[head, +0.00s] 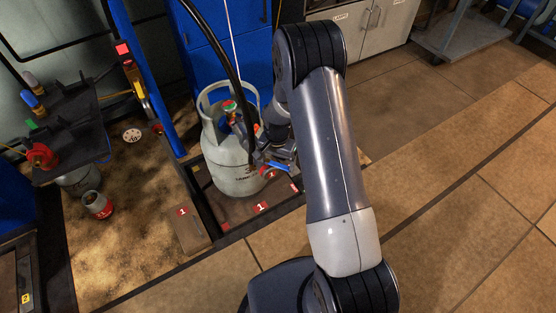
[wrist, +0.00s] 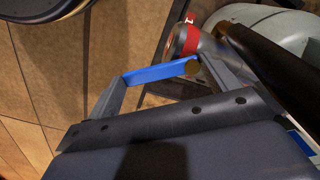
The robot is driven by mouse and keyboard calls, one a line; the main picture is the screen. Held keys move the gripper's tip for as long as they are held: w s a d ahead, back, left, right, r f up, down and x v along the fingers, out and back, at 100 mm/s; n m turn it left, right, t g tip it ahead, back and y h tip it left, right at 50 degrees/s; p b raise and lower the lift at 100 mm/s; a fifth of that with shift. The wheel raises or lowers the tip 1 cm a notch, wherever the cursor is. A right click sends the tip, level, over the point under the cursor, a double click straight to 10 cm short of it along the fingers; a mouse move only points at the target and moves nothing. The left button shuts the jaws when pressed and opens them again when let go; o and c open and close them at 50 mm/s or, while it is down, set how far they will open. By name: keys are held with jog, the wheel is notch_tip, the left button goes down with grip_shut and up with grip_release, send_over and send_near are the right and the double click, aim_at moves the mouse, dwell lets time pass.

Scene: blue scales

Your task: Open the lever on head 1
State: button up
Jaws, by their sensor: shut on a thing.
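Head 1 shows in the wrist view as a silver nozzle with a red band (wrist: 191,40) and a white number on it. Its blue lever (wrist: 155,75) lies across between my two grey fingers, near a brass-coloured pivot. My gripper (head: 282,153) is at the right side of the grey gas cylinder (head: 234,178) in the head view, shut on the blue lever. The red part of the head (head: 266,170) shows just below my gripper. A dark hose (wrist: 262,70) runs beside the nozzle in the wrist view. My gripper and arm hide part of the head.
The cylinder stands upright on a dark platform with red "1" labels (head: 261,206). A blue cabinet (head: 240,55) stands behind. A dark bench with valves (head: 65,130) is at left. Open tiled floor (head: 460,190) lies at right.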

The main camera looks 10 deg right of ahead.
jog(key=m, duration=0.2)
jog(key=m+b, duration=0.1)
jog(key=shift+s+a+m, duration=0.25)
jog(key=shift+a+m, duration=0.15)
jog(key=shift+s+a+r+m+b, duration=0.1)
jog(key=shift+a+m+b, duration=0.15)
jog(key=shift+m, duration=0.65)
jog(key=shift+s+a+m+b, duration=0.1)
jog(key=shift+a+m, duration=0.1)
jog(key=shift+m, duration=0.7)
jog(key=o, duration=1.3)
jog(key=shift+r, duration=0.15)
